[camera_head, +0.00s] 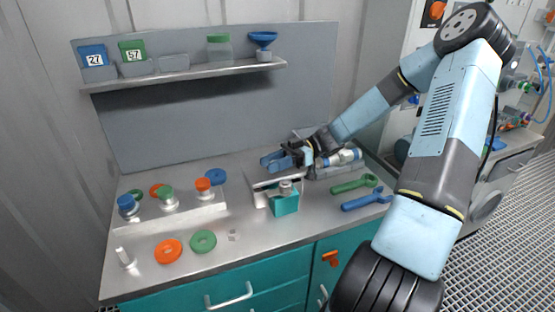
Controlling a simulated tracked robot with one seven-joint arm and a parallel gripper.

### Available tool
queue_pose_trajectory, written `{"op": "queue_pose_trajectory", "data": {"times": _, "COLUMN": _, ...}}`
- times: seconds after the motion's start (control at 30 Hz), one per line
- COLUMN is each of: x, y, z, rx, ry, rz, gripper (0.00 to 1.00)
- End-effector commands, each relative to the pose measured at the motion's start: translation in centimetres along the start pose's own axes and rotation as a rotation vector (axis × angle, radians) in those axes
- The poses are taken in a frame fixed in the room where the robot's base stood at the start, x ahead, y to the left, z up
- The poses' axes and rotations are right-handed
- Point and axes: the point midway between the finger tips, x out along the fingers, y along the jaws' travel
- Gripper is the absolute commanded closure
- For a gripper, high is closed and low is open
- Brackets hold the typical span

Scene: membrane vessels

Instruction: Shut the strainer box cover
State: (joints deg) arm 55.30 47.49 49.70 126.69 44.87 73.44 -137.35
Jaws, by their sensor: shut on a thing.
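A grey open-topped box (347,169) stands at the back right of the bench, with a white and blue cylinder (344,157) lying in it. It looks like the strainer box. A pale panel (303,132) stands raised at its left back, seemingly its cover, and is partly hidden by my gripper. My gripper (272,161) reaches in from the right, its blue fingers pointing left above a silver bracket (268,181). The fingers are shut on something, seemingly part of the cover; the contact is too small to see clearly.
A teal block (285,203) with a metal knob stands in front of the bracket. A stepped rack (178,216) with capped fittings, orange (168,251) and green (203,241) rings occupy the left. A shelf (185,75) hangs behind.

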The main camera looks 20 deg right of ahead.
Motion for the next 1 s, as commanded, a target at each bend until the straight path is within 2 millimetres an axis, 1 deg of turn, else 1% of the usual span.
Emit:
{"op": "queue_pose_trajectory", "data": {"times": 0.4, "x": 0.18, "y": 0.2, "z": 0.01, "rx": -0.007, "ry": -0.003, "rz": -0.001, "gripper": 1.0}}
{"op": "queue_pose_trajectory", "data": {"times": 0.43, "x": 0.18, "y": 0.2, "z": 0.01, "rx": -0.007, "ry": -0.003, "rz": -0.001, "gripper": 0.65}}
{"op": "queue_pose_trajectory", "data": {"times": 0.6, "x": 0.19, "y": 0.15, "z": 0.01, "rx": -0.006, "ry": -0.003, "rz": -0.002, "gripper": 0.48}}
{"op": "queue_pose_trajectory", "data": {"times": 0.63, "x": 0.19, "y": 0.14, "z": 0.01, "rx": -0.005, "ry": -0.002, "rz": -0.002, "gripper": 0.45}}
{"op": "queue_pose_trajectory", "data": {"times": 0.87, "x": 0.2, "y": 0.1, "z": -0.01, "rx": -0.005, "ry": -0.002, "rz": -0.003, "gripper": 0.45}}
{"op": "queue_pose_trajectory", "data": {"times": 1.0, "x": 0.14, "y": 0.02, "z": -0.72, "rx": -0.006, "ry": -0.003, "rz": -0.002, "gripper": 0.45}}
